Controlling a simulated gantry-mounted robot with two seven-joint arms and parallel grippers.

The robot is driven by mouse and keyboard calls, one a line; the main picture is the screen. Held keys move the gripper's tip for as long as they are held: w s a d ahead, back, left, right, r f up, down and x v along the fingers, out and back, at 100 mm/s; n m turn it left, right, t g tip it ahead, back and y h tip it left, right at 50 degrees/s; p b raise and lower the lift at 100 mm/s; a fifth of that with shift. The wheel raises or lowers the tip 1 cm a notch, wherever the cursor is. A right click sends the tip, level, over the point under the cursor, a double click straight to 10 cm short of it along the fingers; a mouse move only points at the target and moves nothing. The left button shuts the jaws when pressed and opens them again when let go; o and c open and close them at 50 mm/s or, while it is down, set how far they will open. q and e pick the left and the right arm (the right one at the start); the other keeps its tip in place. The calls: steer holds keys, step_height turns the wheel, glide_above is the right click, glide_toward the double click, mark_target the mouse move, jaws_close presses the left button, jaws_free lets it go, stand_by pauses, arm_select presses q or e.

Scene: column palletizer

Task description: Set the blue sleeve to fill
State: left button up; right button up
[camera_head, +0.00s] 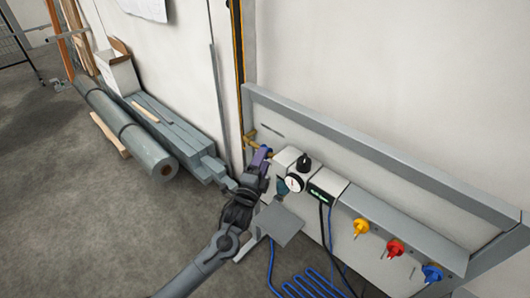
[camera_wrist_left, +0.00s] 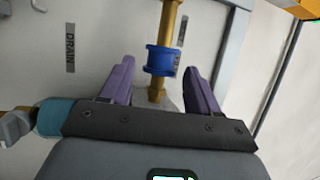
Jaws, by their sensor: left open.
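The blue sleeve (camera_wrist_left: 161,60) sits around a brass rod (camera_wrist_left: 170,18) in the left wrist view. A DRAIN label (camera_wrist_left: 70,47) is on the panel to the left of the rod. Another label, partly hidden behind the sleeve, cannot be read. My left gripper (camera_wrist_left: 159,68) is open, with one purple finger on each side of the sleeve. A gap shows between the sleeve and each finger. In the head view my left gripper (camera_head: 261,157) is at the panel's left end, by the brass fitting (camera_head: 250,136), and the sleeve cannot be made out. My right gripper is out of view.
Right of my gripper are a round gauge (camera_head: 294,182), a black knob (camera_head: 304,162) and a box with a green display (camera_head: 322,194). Yellow (camera_head: 361,227), red (camera_head: 395,248) and blue (camera_head: 432,273) knobs follow.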

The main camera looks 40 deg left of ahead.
arm_select(q)
steer(key=p+v, duration=0.1)
steer(key=v, duration=0.5)
steer(key=shift+s+d, duration=0.15)
steer(key=shift+s, duration=0.2)
steer(key=shift+f, duration=0.1)
